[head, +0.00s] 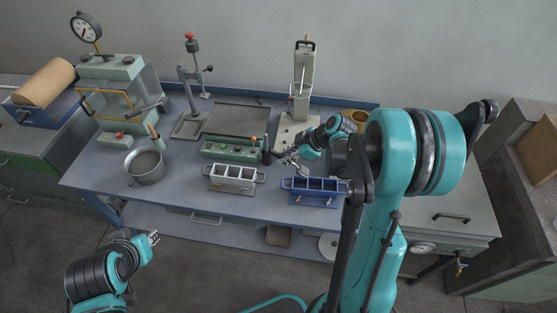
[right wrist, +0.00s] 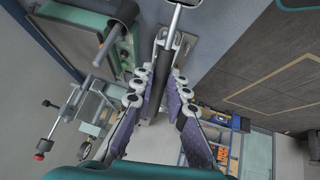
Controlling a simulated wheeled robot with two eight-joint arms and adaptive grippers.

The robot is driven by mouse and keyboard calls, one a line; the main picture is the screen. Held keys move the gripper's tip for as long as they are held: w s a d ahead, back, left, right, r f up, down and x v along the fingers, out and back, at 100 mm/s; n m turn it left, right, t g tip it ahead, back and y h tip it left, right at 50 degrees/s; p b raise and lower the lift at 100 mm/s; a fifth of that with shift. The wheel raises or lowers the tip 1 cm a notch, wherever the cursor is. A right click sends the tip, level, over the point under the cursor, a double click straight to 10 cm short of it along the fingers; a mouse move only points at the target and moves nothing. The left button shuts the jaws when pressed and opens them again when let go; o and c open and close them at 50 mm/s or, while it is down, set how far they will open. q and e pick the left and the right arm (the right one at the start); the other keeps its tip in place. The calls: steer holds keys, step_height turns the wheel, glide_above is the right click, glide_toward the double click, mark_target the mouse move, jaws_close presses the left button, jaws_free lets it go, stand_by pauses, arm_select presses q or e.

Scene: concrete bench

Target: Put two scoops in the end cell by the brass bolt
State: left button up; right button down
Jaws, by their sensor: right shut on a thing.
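My right gripper (head: 290,157) is above the bench, behind the two moulds. In the right wrist view, its fingers (right wrist: 163,90) are shut on a dark-handled tool (right wrist: 174,66). A grey mould (head: 233,187) with open cells stands at the bench's front. A blue mould (head: 315,199) with several cells stands to its right.
A metal pot (head: 145,172) with a handle sticking out stands at left. A green control box (head: 228,149) is behind the grey mould. A tall press (head: 302,80) and a brass-coloured container (head: 358,116) are at the back. A flat grey plate (head: 238,118) lies mid-bench.

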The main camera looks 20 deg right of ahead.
mark_target(295, 165)
steer(key=d+t+y+b, duration=0.1)
steer(key=b, duration=0.1)
steer(key=s+d+t+y+b, duration=0.1)
steer(key=d+y+b, duration=0.1)
steer(key=shift+s+r+m+b, duration=0.1)
steer(key=shift+s+m+b, duration=0.1)
steer(key=shift+m+b, duration=0.15)
steer(key=shift+s+d+r+t+y+b, duration=0.2)
steer(key=shift+d+r+t+y+b, duration=0.1)
steer(key=shift+y+b, duration=0.3)
steer(key=s+a+n+g+h+p, duration=0.1)
steer(key=a+n+g+h+p, duration=0.4)
steer(key=a+n+h+p, duration=0.2)
steer(key=a+h+p, duration=0.1)
steer(key=p, duration=0.1)
steer(key=shift+g+p, duration=0.3)
steer(key=shift+p, duration=0.05)
steer(key=shift+r, duration=0.1)
stand_by(0.8)
